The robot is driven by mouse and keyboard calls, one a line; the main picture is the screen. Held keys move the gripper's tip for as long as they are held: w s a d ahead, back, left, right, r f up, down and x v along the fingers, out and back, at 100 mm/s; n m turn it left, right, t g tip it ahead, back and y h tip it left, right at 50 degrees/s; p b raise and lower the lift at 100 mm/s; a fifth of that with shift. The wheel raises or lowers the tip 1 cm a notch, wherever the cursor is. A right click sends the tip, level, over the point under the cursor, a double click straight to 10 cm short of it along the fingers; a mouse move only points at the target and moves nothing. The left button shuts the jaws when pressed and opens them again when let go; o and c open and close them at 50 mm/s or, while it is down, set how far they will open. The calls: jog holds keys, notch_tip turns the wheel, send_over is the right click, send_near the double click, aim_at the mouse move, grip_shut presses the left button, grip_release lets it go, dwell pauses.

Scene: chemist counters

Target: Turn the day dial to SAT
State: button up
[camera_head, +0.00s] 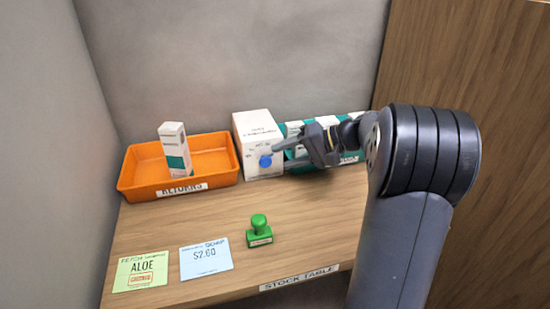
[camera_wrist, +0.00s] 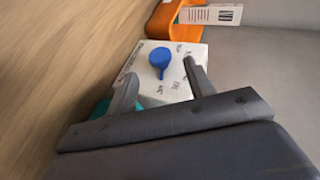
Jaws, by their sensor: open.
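The day dial is a blue knob (camera_head: 265,161) on the front of a white box (camera_head: 257,132) at the back of the table. In the wrist view, the blue dial (camera_wrist: 160,60) sits on the white face (camera_wrist: 172,88), with small day labels around it that are too blurred to read surely. My gripper (camera_head: 279,157) is in front of the box, to the right of the dial. Its two fingers (camera_wrist: 160,82) are spread apart, with the dial ahead of and between them. The fingers appear apart from the dial, and the gripper holds nothing.
An orange RETURNS tray (camera_head: 150,192) with a white and green carton (camera_head: 175,150) stands left of the box. Green and white cartons (camera_head: 293,128) stand right of it, partly behind my arm. A green stamp (camera_head: 260,231) and two cards (camera_head: 206,257) lie in front.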

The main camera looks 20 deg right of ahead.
aim_at(266, 160)
jog(key=v, duration=0.6)
jog(key=x, duration=1)
jog(key=shift+w+a+f+b, duration=0.15)
jog(key=shift+a+b, duration=0.15)
jog(key=shift+d, duration=0.1)
